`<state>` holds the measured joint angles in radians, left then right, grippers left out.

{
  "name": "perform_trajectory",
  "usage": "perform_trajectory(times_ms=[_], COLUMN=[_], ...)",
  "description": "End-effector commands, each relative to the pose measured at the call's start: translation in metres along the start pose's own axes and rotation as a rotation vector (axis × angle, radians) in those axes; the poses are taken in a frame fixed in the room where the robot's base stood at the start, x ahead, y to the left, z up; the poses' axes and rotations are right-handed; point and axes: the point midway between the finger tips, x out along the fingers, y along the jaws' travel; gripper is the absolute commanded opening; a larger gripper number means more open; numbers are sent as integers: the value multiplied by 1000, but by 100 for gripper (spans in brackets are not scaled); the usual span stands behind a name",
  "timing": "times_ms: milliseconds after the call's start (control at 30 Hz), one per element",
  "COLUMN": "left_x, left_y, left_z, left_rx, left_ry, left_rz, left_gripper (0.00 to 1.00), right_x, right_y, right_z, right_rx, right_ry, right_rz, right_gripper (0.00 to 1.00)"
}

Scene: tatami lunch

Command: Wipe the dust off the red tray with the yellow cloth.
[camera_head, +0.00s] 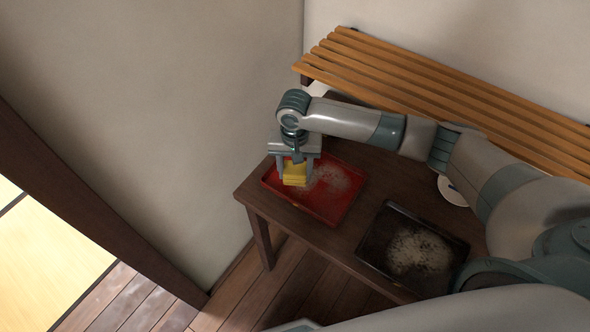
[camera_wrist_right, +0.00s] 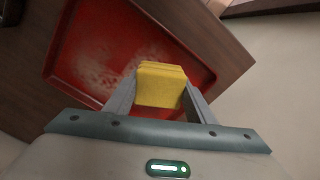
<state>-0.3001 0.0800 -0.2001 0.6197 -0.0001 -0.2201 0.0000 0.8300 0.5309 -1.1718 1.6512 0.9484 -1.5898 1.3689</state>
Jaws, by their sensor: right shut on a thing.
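The red tray (camera_head: 322,211) lies on the dark wooden table, with a pale patch of dust on its middle. It also shows in the right wrist view (camera_wrist_right: 187,48), where the pale dust spreads over its left part. My right gripper (camera_head: 295,181) is over the tray's left part, shut on the folded yellow cloth (camera_head: 294,172). The cloth shows between the two fingers in the right wrist view (camera_wrist_right: 160,84). I cannot tell whether the cloth touches the tray. My left gripper is not in view.
A black tray (camera_head: 375,253) with pale dust stands on the table (camera_head: 330,241) to the right of the red one. A white round dish (camera_head: 449,192) is partly hidden behind my right arm. A slatted wooden bench (camera_head: 440,88) runs along the back wall. A wall (camera_head: 160,110) rises left of the table.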

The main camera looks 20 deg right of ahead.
Motion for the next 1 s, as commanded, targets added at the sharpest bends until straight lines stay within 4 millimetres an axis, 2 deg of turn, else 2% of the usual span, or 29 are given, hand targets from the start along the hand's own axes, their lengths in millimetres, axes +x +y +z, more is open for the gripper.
perform_trajectory(times_ms=[1000], left_x=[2], left_y=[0], left_z=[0], left_rx=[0], left_ry=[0], left_rz=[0], left_gripper=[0], right_x=[17], right_y=[0], right_z=[0], right_rx=[0], right_ry=[-1], right_rz=[0], right_gripper=[32])
